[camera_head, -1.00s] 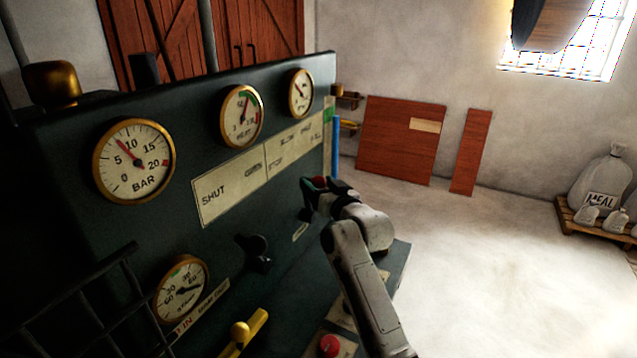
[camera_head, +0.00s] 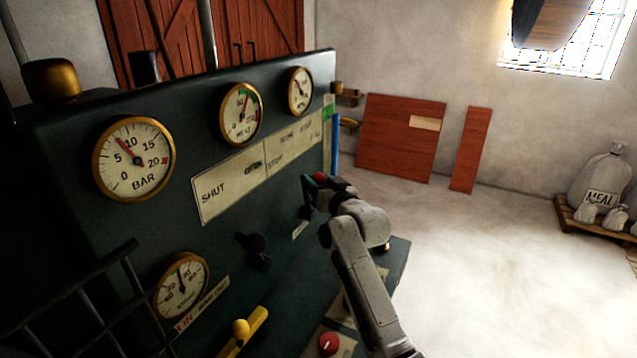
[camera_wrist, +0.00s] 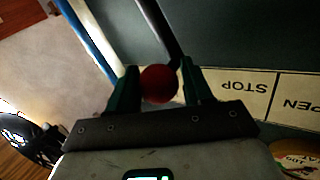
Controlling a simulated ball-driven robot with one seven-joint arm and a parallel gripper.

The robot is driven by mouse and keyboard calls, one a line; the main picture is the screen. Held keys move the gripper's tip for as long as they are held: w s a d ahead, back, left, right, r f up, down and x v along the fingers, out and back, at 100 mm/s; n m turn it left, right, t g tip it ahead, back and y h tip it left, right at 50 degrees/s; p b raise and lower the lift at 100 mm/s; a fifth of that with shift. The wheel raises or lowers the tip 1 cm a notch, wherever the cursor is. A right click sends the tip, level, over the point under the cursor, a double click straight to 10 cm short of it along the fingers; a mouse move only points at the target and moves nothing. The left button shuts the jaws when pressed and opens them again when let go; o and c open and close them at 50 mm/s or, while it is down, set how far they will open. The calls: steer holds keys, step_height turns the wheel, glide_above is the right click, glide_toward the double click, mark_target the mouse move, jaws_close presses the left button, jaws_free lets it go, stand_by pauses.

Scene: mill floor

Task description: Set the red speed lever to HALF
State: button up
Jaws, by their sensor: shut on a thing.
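The red speed lever's round knob (camera_wrist: 159,84) sits between the two fingers of my gripper (camera_wrist: 160,92) in the wrist view, and its dark rod runs up from it. In the head view the red knob (camera_head: 320,176) shows as a small patch at my gripper (camera_head: 314,187), which is shut on it in front of the dark panel. The lever's scale plate (camera_head: 295,145) lies above and left of the gripper; it starts with STOP, and its further words are too blurred to read surely. The lever's lower part is hidden in the head view.
The dark panel carries a BAR gauge (camera_head: 134,159), two smaller upper gauges and a lower gauge (camera_head: 181,286). A black knob (camera_head: 254,249), a yellow handle (camera_head: 243,331) and a red button (camera_head: 328,343) are below. Open floor (camera_head: 480,260) lies right.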

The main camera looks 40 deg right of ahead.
jaws_close()
steer(key=w+d+m+g+y+p, duration=0.1)
steer(key=w+d+m+g+p, duration=0.1)
steer(key=d, duration=0.4)
steer(key=shift+m+g, duration=0.3)
steer(key=shift+m, duration=0.6)
steer(key=shift+d, duration=0.1)
steer(key=o, duration=1.1)
jaws_free()
steer(key=shift+c, duration=0.2)
steer(key=shift+p, duration=0.3)
steer(key=b+v, duration=0.1)
steer(key=v, duration=0.9)
steer(key=shift+s+b, duration=0.35)
steer(key=shift+b, duration=0.05)
